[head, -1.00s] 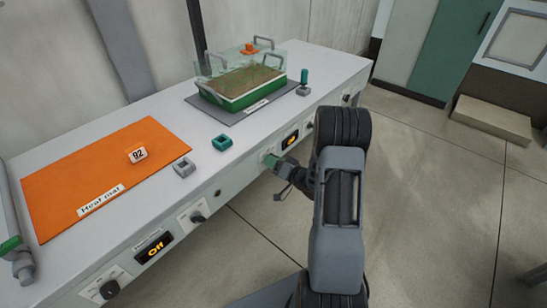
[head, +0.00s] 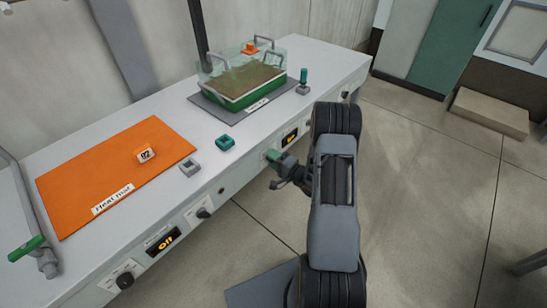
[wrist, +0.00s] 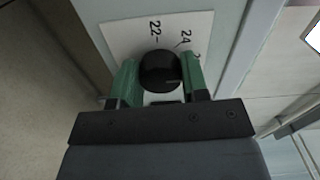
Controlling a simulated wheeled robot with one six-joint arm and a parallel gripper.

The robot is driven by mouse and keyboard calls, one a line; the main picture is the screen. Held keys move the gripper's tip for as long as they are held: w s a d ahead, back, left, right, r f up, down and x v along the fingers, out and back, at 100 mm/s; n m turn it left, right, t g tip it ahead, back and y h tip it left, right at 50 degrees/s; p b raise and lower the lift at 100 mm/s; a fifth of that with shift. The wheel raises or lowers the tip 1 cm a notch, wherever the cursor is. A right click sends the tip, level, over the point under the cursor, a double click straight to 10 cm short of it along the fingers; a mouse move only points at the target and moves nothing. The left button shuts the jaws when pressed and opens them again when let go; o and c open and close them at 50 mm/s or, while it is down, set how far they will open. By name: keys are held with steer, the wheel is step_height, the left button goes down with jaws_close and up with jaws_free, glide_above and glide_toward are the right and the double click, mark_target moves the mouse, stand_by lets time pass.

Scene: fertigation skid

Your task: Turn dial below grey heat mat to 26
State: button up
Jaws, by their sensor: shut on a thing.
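The grey heat mat (head: 215,110) lies on the bench under a green tray (head: 243,98) with a clear cover. On the bench's front face below it is a small display (head: 290,138) with orange characters too small to read. In the head view my gripper (head: 274,157) is at the front panel, left of that display. In the wrist view its green fingertips are on either side of a round black dial (wrist: 160,71), shut on it. The dial's white scale plate (wrist: 120,38) shows 22 and 24, plus part of another mark at the right. The dial's pointer is hard to make out.
An orange heat mat (head: 110,170) with a tag lies to the left; a display (head: 163,242) below it reads Off, with black dials (head: 125,280) beside it. A green-handled pipe (head: 27,248) stands at the far left.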

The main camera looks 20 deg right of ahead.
steer(key=shift+m, duration=0.5)
steer(key=o, duration=0.9)
steer(key=v, duration=1.4)
steer(key=shift+a+p, duration=0.1)
steer(key=shift+p, duration=0.25)
